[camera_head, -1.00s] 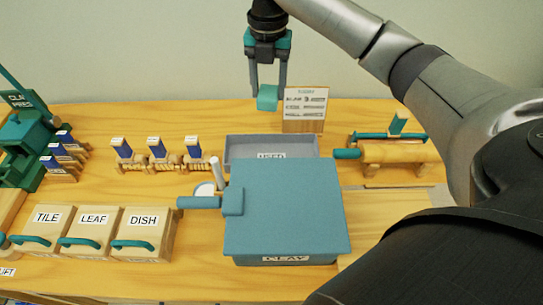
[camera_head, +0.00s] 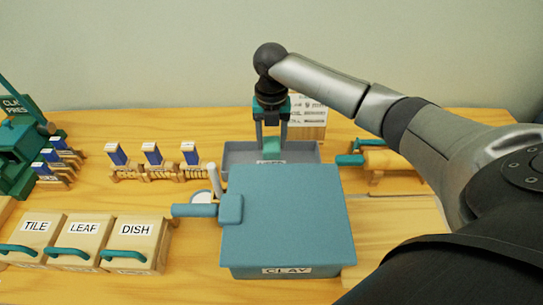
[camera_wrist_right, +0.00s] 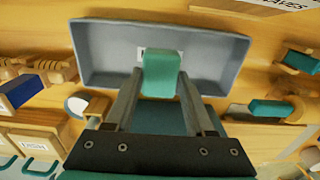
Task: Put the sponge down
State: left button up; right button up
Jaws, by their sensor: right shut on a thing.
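The green sponge (camera_head: 272,150) is between the fingers of my right gripper (camera_head: 271,141), which is shut on it. It hangs at the grey tray (camera_head: 236,152) behind the clay box, over or inside its front part. In the right wrist view the sponge (camera_wrist_right: 162,72) lies in front of the tray's front wall and covers part of its label; the tray (camera_wrist_right: 105,52) looks empty. I cannot tell whether the sponge touches the tray floor. My left gripper is out of view.
The blue-lidded clay box (camera_head: 288,215) stands right in front of the tray. Blue-topped stamps (camera_head: 152,156) stand to the left, and a wooden roller with teal handles (camera_head: 390,160) to the right. A sign board (camera_head: 308,117) stands behind. Labelled boxes (camera_head: 135,240) sit front left.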

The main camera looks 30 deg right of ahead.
aim_at(271, 154)
jog(key=shift+f+b, duration=0.55)
jog(key=shift+f, duration=2)
jog(key=shift+f, duration=0.2)
jog(key=o, duration=1.3)
jog(key=shift+r, duration=0.1)
notch_tip(271, 154, up, 12)
jog(key=p, duration=0.3)
jog(key=shift+r, duration=0.1)
